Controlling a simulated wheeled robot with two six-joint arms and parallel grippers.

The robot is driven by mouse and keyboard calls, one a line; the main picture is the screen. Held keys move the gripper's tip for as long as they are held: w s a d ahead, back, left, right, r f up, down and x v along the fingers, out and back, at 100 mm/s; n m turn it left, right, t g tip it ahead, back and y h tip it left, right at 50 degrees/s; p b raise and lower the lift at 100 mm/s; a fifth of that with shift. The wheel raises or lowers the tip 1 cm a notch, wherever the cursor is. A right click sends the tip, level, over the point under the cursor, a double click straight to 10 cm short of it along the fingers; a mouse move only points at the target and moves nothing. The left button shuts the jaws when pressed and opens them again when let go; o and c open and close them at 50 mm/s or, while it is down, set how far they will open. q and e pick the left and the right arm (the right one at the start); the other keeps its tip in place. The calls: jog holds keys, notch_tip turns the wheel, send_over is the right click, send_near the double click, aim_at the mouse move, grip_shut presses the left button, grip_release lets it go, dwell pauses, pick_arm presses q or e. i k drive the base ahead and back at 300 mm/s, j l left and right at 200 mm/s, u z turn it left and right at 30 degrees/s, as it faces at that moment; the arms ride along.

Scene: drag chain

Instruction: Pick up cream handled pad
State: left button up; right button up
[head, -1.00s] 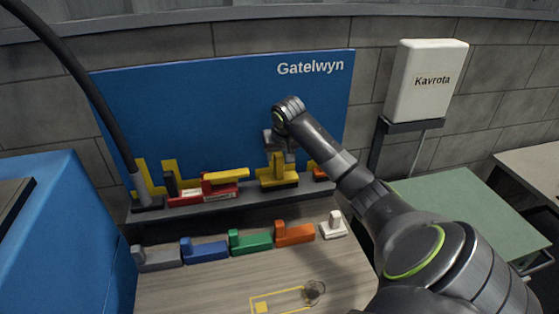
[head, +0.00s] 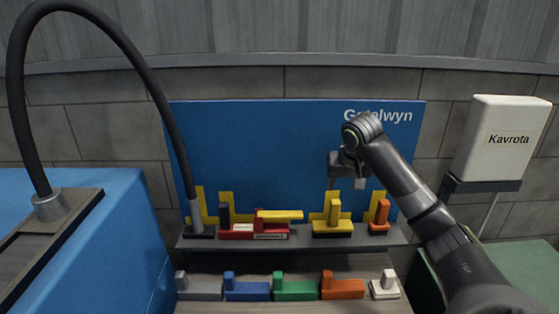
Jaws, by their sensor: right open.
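The cream handled pad (head: 385,286) stands at the right end of a row of handled blocks on the wooden table. Its upright handle points up and nothing covers it. My right gripper (head: 347,184) is open and empty in front of the blue board, above the yellow handled block (head: 333,217) on the grey shelf. It is up and a little left of the cream pad, well apart from it. My left gripper is not in view.
Grey (head: 198,288), blue (head: 246,288), green (head: 295,288) and orange (head: 342,287) handled blocks stand left of the cream pad. The shelf (head: 290,242) behind holds a red block (head: 240,232) and another orange block (head: 379,217). A black cable (head: 130,45) arches at left.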

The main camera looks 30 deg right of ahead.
aim_at(386, 288)
jog(key=k, duration=1.5)
